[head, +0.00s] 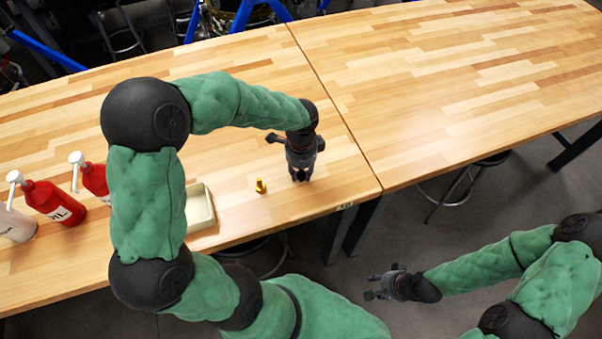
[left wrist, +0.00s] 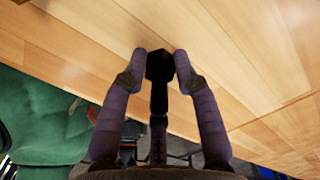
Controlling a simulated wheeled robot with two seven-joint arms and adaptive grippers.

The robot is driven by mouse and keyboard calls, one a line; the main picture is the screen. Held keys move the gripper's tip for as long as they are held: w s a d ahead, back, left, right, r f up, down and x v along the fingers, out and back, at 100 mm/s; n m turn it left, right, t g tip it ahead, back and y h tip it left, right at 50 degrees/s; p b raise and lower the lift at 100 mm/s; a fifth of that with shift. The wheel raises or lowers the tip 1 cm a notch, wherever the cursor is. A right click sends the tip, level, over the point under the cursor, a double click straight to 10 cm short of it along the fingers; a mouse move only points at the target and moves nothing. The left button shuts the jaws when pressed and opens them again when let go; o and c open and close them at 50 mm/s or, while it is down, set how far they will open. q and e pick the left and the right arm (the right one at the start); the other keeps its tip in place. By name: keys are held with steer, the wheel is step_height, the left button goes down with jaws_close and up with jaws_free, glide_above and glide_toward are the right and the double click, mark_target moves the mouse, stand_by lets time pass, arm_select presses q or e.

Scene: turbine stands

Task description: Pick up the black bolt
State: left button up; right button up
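The black bolt (left wrist: 159,68) is between the two fingertips of my left gripper (left wrist: 160,60) in the left wrist view. Its wide head fills the gap and appears to touch both fingers, and its thinner shaft runs back between them. In the head view my left gripper (head: 301,178) points down at the table near its front edge. The bolt cannot be made out there, hidden by the fingers. My right gripper (head: 372,287) is empty, off the table over the floor, with its fingers apart.
A yellow bolt (head: 260,186) stands on the wooden table (head: 240,165) left of my left gripper. A cream tray (head: 203,222) lies further left, partly behind my arm. Red bottles with white pumps (head: 53,203) stand at the far left. The right-hand table (head: 450,90) is clear.

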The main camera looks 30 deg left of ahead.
arm_select(q)
jaws_close()
steer(key=shift+r, duration=0.45)
step_height(320, 180, up, 2)
steer(key=shift+r+p, duration=0.1)
steer(key=shift+p, duration=0.45)
steer(key=s+d+r+p, duration=0.2)
steer(key=s+r+p, duration=0.1)
steer(key=s+r, duration=0.7)
steer(key=s, duration=0.3)
steer(key=shift+s+d+p, duration=0.25)
steer(key=shift+s+p, duration=0.15)
steer(key=shift+c, duration=1.1)
jaws_free()
steer(key=shift+w+f, duration=0.1)
steer(key=shift+w, duration=0.05)
jaws_close()
